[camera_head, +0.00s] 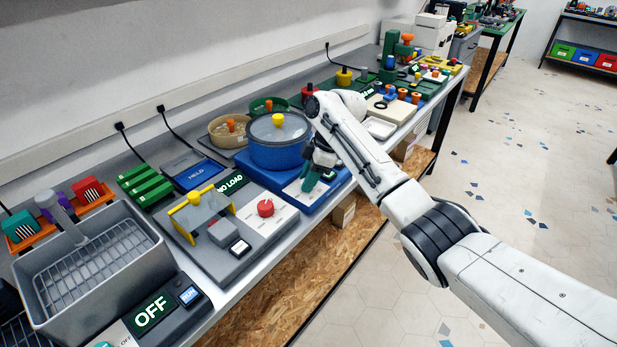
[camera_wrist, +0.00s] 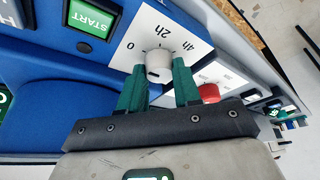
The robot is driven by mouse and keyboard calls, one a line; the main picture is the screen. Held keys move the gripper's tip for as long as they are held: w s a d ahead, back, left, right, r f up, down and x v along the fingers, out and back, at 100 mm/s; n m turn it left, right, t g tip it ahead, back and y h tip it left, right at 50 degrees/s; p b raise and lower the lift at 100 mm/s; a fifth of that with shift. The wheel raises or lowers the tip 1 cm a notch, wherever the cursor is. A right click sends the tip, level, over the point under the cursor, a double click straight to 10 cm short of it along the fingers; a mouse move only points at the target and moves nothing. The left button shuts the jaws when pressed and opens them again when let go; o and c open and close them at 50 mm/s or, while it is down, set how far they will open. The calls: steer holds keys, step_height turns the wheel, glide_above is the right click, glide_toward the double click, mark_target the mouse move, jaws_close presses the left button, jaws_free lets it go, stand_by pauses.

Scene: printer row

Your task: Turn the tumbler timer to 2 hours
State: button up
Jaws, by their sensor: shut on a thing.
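The tumbler (camera_head: 278,152) is a blue drum with a clear lid and yellow knob on a blue base. Its timer dial (camera_wrist: 158,66) is a pale grey knob on a white panel (camera_wrist: 120,55) marked 0, 2h and 4h, with 2h between the others. My gripper (camera_wrist: 159,82) has its green fingers on either side of the dial and is shut on it. I cannot clearly tell which mark the dial points to. In the head view my gripper (camera_head: 310,180) is low over the white panel at the base's front, and the dial is hidden there.
A green START button (camera_wrist: 90,20) is beside the dial panel, and a red knob (camera_wrist: 208,91) is beyond my right finger. A grey machine with a red dial (camera_head: 265,208) stands left of the tumbler. Trays and small parts crowd the bench behind. The floor to the right is clear.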

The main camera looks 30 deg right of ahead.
steer(key=shift+p, duration=0.35)
steer(key=shift+c, duration=0.4)
steer(key=shift+a+r+m+t+p, duration=0.15)
steer(key=shift+m+t+p, duration=0.15)
steer(key=shift+m+p, duration=0.4)
steer(key=m+h+p, duration=0.1)
steer(key=m+p, duration=0.2)
steer(key=shift+s+r+t, duration=0.1)
steer(key=shift+t, duration=0.3)
steer(key=m+t+h+p, duration=0.1)
steer(key=m+p, duration=0.2)
steer(key=shift+a+m, duration=0.1)
steer(key=shift+m, duration=0.3)
steer(key=shift+f+m+h+p, duration=0.2)
steer(key=shift+m+h+p, duration=0.65)
steer(key=shift+m, duration=0.95)
steer(key=o, duration=1)
